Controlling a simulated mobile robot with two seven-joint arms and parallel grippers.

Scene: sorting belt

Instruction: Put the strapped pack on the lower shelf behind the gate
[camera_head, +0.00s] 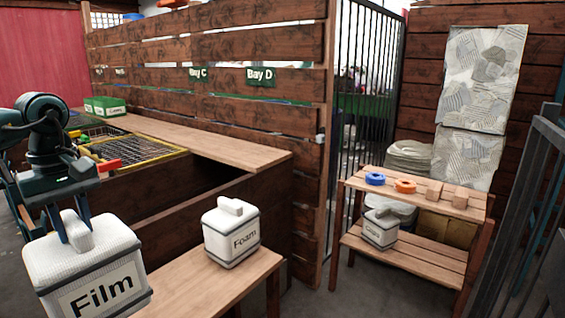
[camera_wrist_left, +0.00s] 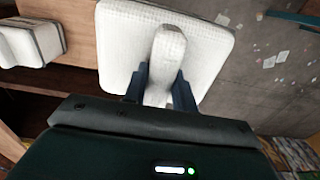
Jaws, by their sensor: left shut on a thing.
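A white pack with dark straps labelled "Film" (camera_head: 85,265) hangs from my left gripper (camera_head: 68,226) at the lower left. The fingers are shut around its top handle, which also shows in the left wrist view (camera_wrist_left: 166,55). A similar pack labelled "Foam" (camera_head: 231,232) stands upright on a wooden bench (camera_head: 205,285). A third pack, labelled "Clay" (camera_head: 380,229), stands on the lower shelf (camera_head: 420,258) of a wooden rack. A dark barred gate (camera_head: 366,80) rises behind the rack, and dark metal bars (camera_head: 535,190) stand at the right edge. My right gripper is out of view.
The upper shelf (camera_head: 480,208) holds a blue ring (camera_head: 375,179), an orange ring (camera_head: 405,186) and wooden blocks (camera_head: 433,193). The lower shelf is clear right of the Clay pack. A wooden counter (camera_head: 215,145) with a yellow-edged tray (camera_head: 165,152) lies behind the bench.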

